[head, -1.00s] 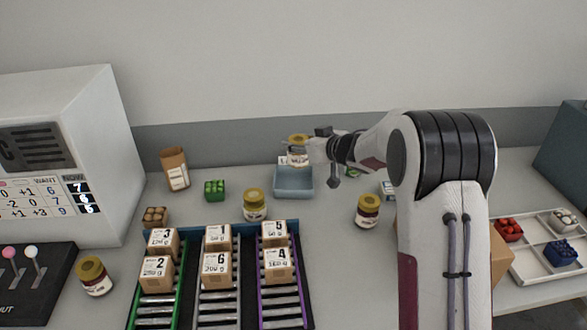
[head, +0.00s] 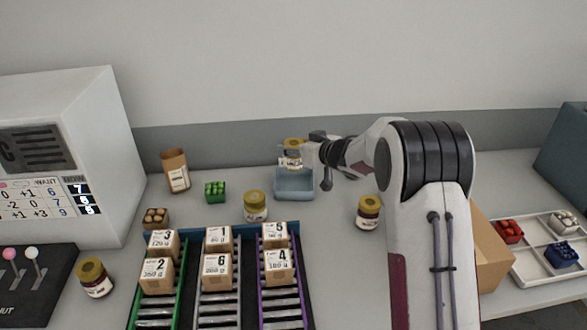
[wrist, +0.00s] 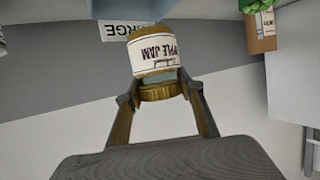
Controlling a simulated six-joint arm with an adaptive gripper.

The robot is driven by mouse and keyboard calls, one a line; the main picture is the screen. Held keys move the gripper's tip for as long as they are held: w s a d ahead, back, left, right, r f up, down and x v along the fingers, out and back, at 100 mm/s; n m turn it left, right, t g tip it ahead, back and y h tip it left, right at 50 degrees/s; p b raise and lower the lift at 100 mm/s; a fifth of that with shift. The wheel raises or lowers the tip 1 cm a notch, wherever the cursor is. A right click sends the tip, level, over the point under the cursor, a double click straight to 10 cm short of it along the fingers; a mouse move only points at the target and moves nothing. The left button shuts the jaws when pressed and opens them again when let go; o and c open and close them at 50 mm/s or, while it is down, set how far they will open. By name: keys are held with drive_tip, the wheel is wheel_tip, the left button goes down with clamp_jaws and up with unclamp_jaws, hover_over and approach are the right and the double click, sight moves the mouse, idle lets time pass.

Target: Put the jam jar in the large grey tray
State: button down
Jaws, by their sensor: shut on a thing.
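My gripper (head: 301,152) is shut on a jam jar (head: 292,160) with a gold lid and a white label. In the wrist view the fingers (wrist: 162,98) close on the lid, and the jar's label (wrist: 153,54) reads as apple jam, upside down. In the head view the jar appears over the back part of the blue-grey tray (head: 294,192), above its rim. The wrist view shows part of the tray (wrist: 130,8) at the top, beside a label ending in "RGE". Whether the jar touches the tray is not clear.
Other gold-lidded jars stand at the middle (head: 255,207), right (head: 368,213) and far left (head: 95,278). Numbered boxes (head: 216,272) sit on roller lanes in front. A green punnet (head: 215,191) and a brown paper bag (head: 175,172) stand left of the tray.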

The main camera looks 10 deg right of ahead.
sight(293, 168)
drive_tip(key=shift+f, duration=1.95)
drive_tip(key=shift+f, duration=0.1)
drive_tip(key=shift+f, duration=1.75)
drive_tip(key=shift+f, duration=0.1)
drive_tip(key=c, duration=1.3)
unclamp_jaws()
drive_tip(key=shift+f, duration=0.1)
